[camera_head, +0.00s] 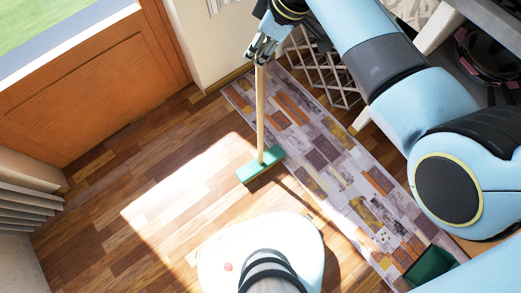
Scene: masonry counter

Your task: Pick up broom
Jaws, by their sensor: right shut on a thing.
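The broom has a pale wooden handle (260,110) and a green head (260,165). My right gripper (260,54) is shut on the top part of the handle, near the top middle of the head view. The handle hangs down from it, close to upright. The green head is at the lower end, over the wooden floor by the left edge of the rug. I cannot tell if the head touches the floor. My left gripper is not in view.
A patterned rug (325,155) runs diagonally beside the broom. A white lattice rack (328,72) stands behind my right arm. A wooden door (95,90) is at the left. A green object (431,264) is at the lower right. The sunlit floor (165,205) is clear.

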